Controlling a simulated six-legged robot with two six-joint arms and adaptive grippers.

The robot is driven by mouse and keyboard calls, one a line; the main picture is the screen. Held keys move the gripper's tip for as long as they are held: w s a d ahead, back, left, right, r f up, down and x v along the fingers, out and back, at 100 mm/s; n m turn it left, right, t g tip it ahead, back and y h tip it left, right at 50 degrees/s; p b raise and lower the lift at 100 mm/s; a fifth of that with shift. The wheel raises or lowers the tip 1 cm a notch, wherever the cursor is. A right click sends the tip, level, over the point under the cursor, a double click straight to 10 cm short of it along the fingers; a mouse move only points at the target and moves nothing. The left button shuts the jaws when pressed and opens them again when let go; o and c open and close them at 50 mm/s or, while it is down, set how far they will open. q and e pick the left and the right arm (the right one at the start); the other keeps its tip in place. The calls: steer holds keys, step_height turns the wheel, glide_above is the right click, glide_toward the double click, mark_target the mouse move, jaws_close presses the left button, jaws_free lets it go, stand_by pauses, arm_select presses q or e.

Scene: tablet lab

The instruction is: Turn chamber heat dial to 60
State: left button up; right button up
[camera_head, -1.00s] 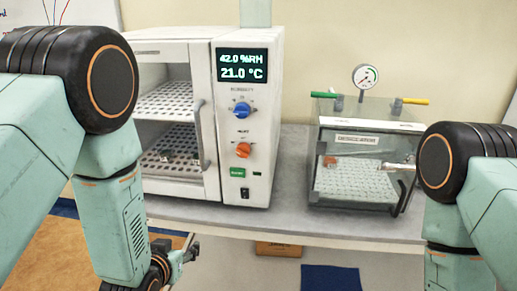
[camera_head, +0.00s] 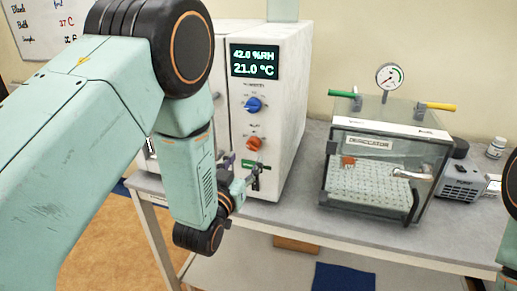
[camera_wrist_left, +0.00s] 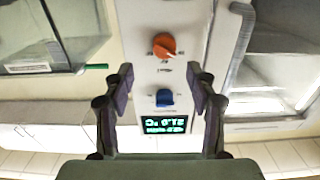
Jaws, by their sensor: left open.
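The chamber (camera_head: 290,110) is a white cabinet with a display (camera_head: 254,62) reading 42.0 %RH and 21.0 °C. Below it are a blue dial (camera_head: 254,104) and, lower, an orange-red dial (camera_head: 254,144). The small lettering by the dials is too blurred to read surely. My left gripper (camera_head: 243,168) is open and empty, in front of the lower panel, below the orange dial. In the left wrist view the panel is upside down: the orange dial (camera_wrist_left: 164,46) and blue dial (camera_wrist_left: 164,98) lie between the finger lines, untouched. My right gripper is out of view.
A glass desiccator (camera_head: 375,175) with a gauge (camera_head: 389,77) stands right of the chamber on the grey bench (camera_head: 300,215). A pump (camera_head: 465,182) and small bottle (camera_head: 495,147) are further right. My left arm hides the chamber's left side.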

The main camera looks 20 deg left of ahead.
mark_target(251, 148)
arm_select(q)
steer(key=w, duration=0.5)
steer(key=shift+w+a+p, duration=0.3)
steer(key=shift+w+p, duration=0.1)
steer(key=shift+w+d, duration=0.2)
steer(key=shift+w, duration=0.3)
steer(key=shift+w+a+f, duration=0.15)
steer(key=shift+a, duration=0.15)
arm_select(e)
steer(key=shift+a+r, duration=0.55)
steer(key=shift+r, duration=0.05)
arm_select(q)
steer(key=shift+d, duration=0.3)
steer(key=c, duration=0.4)
steer(key=shift+a, duration=0.25)
steer(key=c, duration=0.5)
steer(key=shift+d, duration=0.1)
steer(key=shift+c, duration=1.2)
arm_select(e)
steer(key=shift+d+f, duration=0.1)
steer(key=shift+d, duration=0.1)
